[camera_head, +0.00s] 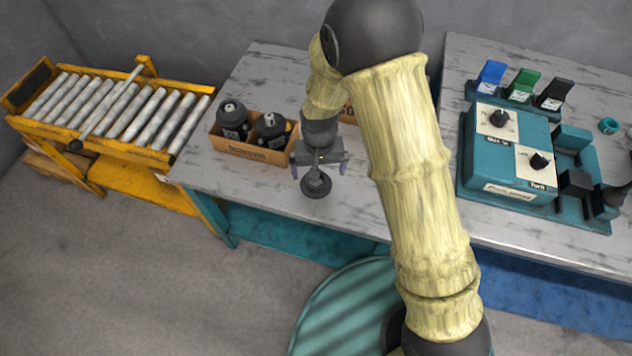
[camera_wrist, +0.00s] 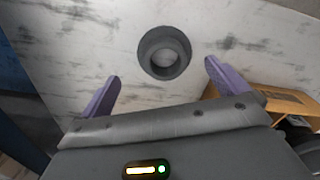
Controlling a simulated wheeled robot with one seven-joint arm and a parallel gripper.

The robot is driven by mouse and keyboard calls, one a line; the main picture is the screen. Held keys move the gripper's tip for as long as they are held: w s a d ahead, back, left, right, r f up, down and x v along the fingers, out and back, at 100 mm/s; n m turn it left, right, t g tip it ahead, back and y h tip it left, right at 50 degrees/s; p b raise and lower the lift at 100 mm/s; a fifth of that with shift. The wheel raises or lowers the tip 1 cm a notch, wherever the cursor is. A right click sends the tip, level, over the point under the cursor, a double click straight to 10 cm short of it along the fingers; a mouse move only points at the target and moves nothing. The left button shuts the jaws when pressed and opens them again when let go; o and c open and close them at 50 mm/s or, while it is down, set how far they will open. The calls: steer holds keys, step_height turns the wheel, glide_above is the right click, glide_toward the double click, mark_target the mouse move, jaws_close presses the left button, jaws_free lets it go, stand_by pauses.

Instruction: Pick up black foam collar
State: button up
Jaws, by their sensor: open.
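The black foam collar (camera_head: 316,184) is a dark ring lying on the grey-white table, near its front edge. My gripper (camera_head: 318,168) points down above the collar in the head view. In the wrist view my gripper (camera_wrist: 160,83) has its two purple fingers wide apart, with nothing between the tips. The collar is apart from both fingers. The exact height gap cannot be told.
A cardboard box (camera_head: 250,151) with dark motor parts stands left of my gripper. Another box is partly hidden behind my arm. A teal test station (camera_head: 505,150) stands on the right table. A yellow roller conveyor (camera_head: 110,115) is at far left. Table beside the collar is clear.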

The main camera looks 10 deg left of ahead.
mark_target(312, 192)
steer(key=shift+a+f, duration=0.2)
steer(key=shift+f, duration=1.1)
steer(key=shift+a+f, duration=0.2)
steer(key=shift+f, duration=1.1)
steer(key=c, duration=1)
